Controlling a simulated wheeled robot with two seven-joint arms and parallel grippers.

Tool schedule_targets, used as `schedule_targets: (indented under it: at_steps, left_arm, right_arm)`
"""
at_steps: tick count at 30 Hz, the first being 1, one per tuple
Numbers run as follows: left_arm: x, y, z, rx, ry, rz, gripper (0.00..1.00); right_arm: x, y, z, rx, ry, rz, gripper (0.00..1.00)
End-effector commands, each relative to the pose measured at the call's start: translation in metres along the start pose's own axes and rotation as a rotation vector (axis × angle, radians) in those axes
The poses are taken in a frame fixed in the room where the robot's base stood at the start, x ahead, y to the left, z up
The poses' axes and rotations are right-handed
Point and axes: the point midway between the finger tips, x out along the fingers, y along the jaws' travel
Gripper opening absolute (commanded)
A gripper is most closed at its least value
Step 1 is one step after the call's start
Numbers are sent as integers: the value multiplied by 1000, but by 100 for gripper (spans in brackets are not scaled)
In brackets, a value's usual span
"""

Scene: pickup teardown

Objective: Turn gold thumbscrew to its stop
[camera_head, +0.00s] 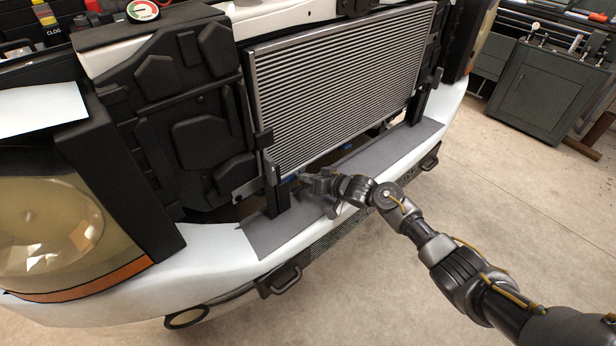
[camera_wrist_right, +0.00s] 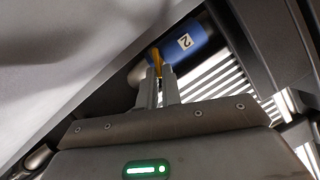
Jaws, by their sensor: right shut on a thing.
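The gold thumbscrew (camera_wrist_right: 156,58) shows as a small gold piece between the fingertips in the right wrist view. My right gripper (camera_wrist_right: 158,80) is shut on it. Just beyond it is a blue cylindrical part (camera_wrist_right: 198,44) with a white label reading 2. In the head view my right gripper (camera_head: 308,179) reaches in at the lower left corner of the radiator (camera_head: 340,80), above the bumper. The thumbscrew is hidden there, and only a sliver of blue (camera_head: 289,178) shows beside the fingers. My left gripper is not in view.
Black upright brackets (camera_head: 273,185) stand at the radiator's lower corners. The grey bumper top (camera_head: 262,238) lies close below my right gripper. A headlight (camera_head: 50,225) is at the left. Open floor (camera_head: 530,230) lies to the right, with a dark cabinet (camera_head: 548,90) behind.

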Motion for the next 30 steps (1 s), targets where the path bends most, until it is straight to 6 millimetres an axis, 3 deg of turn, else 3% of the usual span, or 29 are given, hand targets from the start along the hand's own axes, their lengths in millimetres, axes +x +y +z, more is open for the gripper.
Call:
schedule_targets:
  at_steps: [14,15,19,30]
  left_arm:
    - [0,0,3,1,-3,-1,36]
    - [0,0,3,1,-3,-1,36]
    - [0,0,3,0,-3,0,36]
    - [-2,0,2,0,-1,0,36]
  right_arm:
    - [0,1,1,13,-1,-3,0]
    - [0,1,1,13,-1,-3,12]
    - [0,1,1,12,-1,-3,28]
    - [-6,1,0,12,0,-3,28]
